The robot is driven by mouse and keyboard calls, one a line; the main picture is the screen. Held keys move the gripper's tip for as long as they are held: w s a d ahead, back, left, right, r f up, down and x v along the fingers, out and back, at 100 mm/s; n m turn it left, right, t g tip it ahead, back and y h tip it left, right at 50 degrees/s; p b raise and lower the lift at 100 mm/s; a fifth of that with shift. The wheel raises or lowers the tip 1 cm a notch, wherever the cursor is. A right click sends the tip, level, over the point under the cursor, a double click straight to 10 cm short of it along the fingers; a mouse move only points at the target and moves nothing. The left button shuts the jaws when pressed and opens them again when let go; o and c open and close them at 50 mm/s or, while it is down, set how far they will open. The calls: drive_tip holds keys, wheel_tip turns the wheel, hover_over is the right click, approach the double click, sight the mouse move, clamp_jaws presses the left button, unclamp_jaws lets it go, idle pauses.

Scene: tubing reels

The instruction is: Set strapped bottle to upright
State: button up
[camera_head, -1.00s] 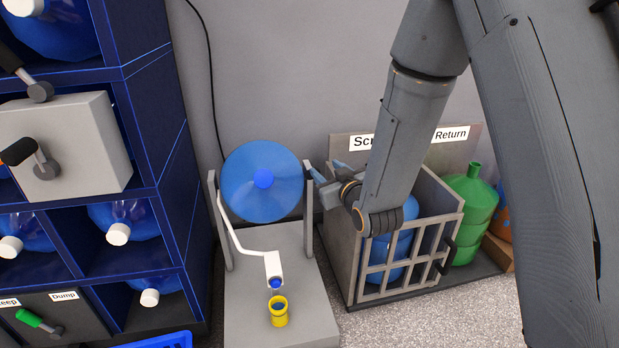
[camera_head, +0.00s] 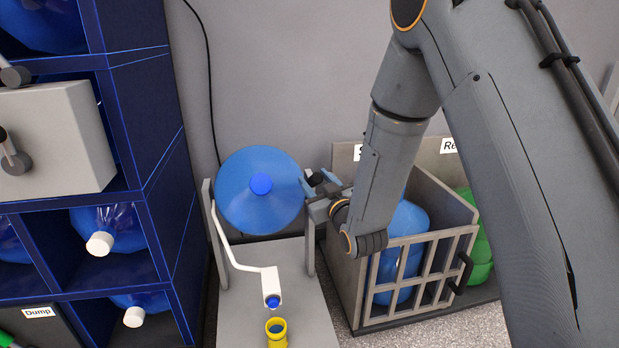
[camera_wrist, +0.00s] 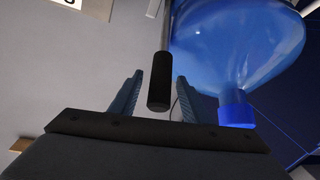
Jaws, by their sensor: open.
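The large blue bottle (camera_head: 245,205) lies tipped in a grey cradle stand (camera_head: 309,250), its blue cap facing the head camera. A white strap arm (camera_head: 232,250) runs along its left side down to a white block. In the wrist view the bottle (camera_wrist: 235,45) fills the upper right. A black handle (camera_wrist: 158,92) on a grey rod hangs beside it. My gripper (camera_head: 316,192) is at the right side of the cradle. In the wrist view my gripper (camera_wrist: 160,78) is open, with the handle between its fingers; contact cannot be told.
A dark blue rack (camera_head: 150,150) with several capped bottles stands at left. A grey crate with a barred front (camera_head: 415,275) holds a blue bottle right of the stand, with a green bottle (camera_head: 480,260) beyond. A yellow cup (camera_head: 277,333) sits on the stand's base.

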drive_tip(key=shift+b+x, duration=0.45)
drive_tip(key=shift+x, duration=1.7)
drive_tip(key=shift+c, duration=0.3)
clamp_jaws()
